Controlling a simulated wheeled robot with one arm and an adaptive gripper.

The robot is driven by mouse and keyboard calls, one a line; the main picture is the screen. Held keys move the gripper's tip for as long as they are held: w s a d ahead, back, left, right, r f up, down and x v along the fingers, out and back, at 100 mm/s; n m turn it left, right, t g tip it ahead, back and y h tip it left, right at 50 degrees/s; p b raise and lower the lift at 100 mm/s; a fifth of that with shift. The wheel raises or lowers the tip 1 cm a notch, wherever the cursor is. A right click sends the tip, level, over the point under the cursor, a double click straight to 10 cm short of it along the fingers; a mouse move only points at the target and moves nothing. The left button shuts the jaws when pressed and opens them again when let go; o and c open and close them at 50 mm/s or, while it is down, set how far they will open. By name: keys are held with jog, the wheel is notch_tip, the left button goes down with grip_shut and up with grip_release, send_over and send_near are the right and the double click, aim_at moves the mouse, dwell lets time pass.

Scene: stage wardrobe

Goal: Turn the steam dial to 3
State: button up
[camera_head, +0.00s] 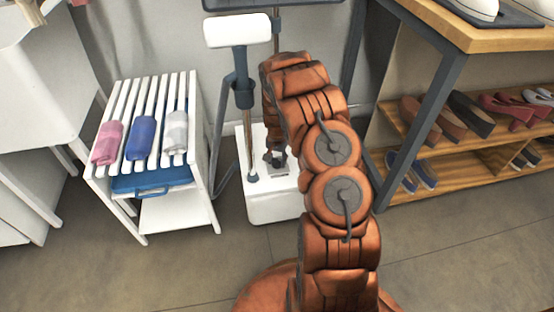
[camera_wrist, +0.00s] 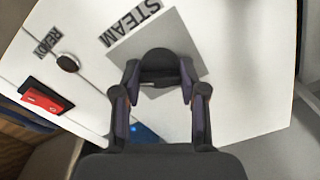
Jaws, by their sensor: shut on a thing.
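The steam dial (camera_wrist: 160,66) is a dark round knob on a grey square plate, beside the printed word STEAM (camera_wrist: 132,22) in the wrist view. My gripper (camera_wrist: 160,76) is shut on the dial, one finger on each side. No numbers or pointer mark can be made out, so I cannot tell the setting. The dial sits on the white base of the garment steamer (camera_head: 270,208) in the head view. There, my gripper (camera_head: 276,160) reaches down to the top of the base, partly hidden by my arm.
A red switch (camera_wrist: 45,98) and a dark round button near READY (camera_wrist: 68,62) sit left of the dial. The steamer's wand (camera_head: 240,80) stands close left of my arm. A white slatted rack (camera_head: 145,88) with rolled cloths is left, a wooden shoe shelf (camera_head: 470,160) right.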

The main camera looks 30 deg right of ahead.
aim_at(277, 159)
jog(key=o, duration=1.2)
jog(key=shift+c, duration=0.2)
jog(key=shift+r, duration=0.1)
notch_tip(277, 159, up, 7)
jog(key=shift+r, duration=0.2)
